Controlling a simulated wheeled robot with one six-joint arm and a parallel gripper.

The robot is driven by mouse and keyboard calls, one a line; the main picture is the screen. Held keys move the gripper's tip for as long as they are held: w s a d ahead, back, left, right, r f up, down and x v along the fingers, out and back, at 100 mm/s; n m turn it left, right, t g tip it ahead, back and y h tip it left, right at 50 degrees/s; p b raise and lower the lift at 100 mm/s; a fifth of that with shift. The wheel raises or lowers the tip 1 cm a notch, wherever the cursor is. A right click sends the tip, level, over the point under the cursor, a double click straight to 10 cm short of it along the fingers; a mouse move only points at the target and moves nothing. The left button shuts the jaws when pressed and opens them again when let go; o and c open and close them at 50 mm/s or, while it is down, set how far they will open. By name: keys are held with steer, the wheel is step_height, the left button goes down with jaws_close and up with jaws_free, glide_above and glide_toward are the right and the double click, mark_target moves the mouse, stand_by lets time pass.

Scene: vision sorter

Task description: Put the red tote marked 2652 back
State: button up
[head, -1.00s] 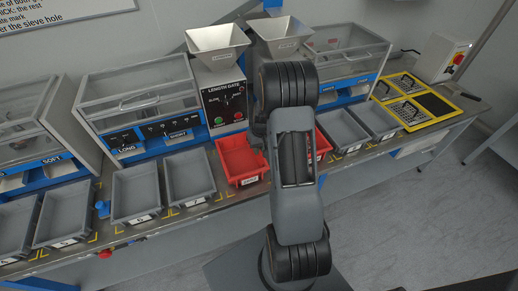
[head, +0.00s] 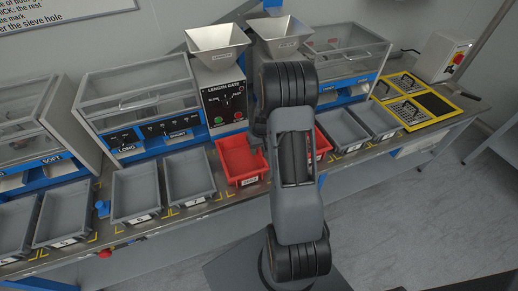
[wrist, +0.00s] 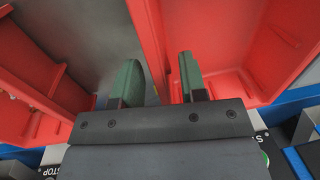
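A red tote (head: 240,160) stands on the bench in front of the length gate box, with a small pale label on its front. A second red tote (head: 322,146) is mostly hidden behind my arm. The numbers on their labels are too small to read. My gripper (wrist: 162,82) shows two green fingers apart in the wrist view, with a red tote wall (wrist: 150,35) running between them. The right finger is over the inside of that tote. I cannot tell whether either finger touches the wall. In the head view the gripper is mostly hidden by my arm.
Grey trays (head: 190,178) stand left of the red tote, and more grey trays (head: 343,130) stand to the right. The length gate box (head: 224,98) and its hopper (head: 216,46) are close behind. A yellow-edged station (head: 440,108) is at the far right.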

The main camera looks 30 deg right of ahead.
step_height(320, 180, up, 12)
steer(key=d, duration=0.1)
steer(key=s+a+r+n+t, duration=0.1)
steer(key=s+a+r, duration=0.4)
steer(key=s+a, duration=0.2)
steer(key=s+a+r+n+t+h, duration=0.1)
steer(key=s+a+r+t, duration=0.1)
steer(key=s+a+r, duration=0.3)
steer(key=s+a, duration=0.3)
steer(key=a, duration=0.2)
steer(key=shift+s+a, duration=0.25)
steer(key=shift+a, duration=0.1)
steer(key=shift+r, duration=0.55)
stand_by(0.5)
